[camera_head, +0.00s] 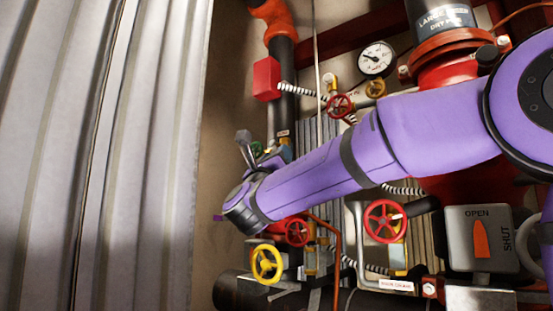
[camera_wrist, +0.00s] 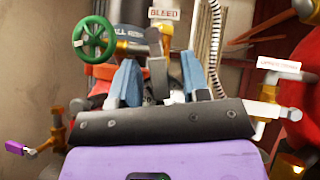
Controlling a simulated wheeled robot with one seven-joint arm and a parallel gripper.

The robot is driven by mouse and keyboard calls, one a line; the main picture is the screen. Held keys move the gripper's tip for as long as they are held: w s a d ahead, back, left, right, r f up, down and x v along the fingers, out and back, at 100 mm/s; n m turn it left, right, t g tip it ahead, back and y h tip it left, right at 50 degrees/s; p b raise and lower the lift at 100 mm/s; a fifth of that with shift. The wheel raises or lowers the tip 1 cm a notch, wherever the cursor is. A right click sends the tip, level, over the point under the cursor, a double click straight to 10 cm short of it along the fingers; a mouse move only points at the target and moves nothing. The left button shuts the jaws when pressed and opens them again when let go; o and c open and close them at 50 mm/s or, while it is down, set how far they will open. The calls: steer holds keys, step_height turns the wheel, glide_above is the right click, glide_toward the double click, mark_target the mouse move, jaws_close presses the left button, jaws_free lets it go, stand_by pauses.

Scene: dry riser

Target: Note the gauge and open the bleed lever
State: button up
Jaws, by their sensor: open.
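The round white gauge (camera_head: 376,58) is at the upper middle of the head view, and its dark needle is visible but too small to read exactly. In the wrist view, the BLEED label (camera_wrist: 165,13) is at the top centre. Below it a dark grey upright piece, apparently the bleed lever (camera_wrist: 157,78), stands between the blue fingers of my gripper (camera_wrist: 158,62). The fingers are open, one on each side, with a visible gap; contact cannot be told. In the head view, my wrist largely hides the gripper and lever area.
A green handwheel (camera_wrist: 94,40) is close to the left finger. Red handwheels (camera_head: 385,221) and a yellow one (camera_head: 267,264) are below my arm. A grey OPEN/SHUT box (camera_head: 480,238) is at lower right. A corrugated metal wall (camera_head: 100,150) fills the left.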

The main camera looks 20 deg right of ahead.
jaws_close()
steer(key=shift+w+a+f+m+g+h, duration=0.1)
steer(key=shift+w+m+g+h, duration=0.05)
steer(key=shift+m+g+h, duration=0.9)
steer(key=shift+w+a+r+m+g+h, duration=0.15)
steer(key=shift+m+g+h, duration=0.45)
steer(key=shift+m, duration=0.8)
steer(key=shift+w+a+f+m+g+h, duration=0.15)
steer(key=shift+m+g+h, duration=0.65)
steer(key=shift+m, duration=0.45)
steer(key=shift+d, duration=0.1)
jaws_free()
steer(key=v, duration=1)
steer(key=shift+s+a+f, duration=0.2)
steer(key=shift+a, duration=0.1)
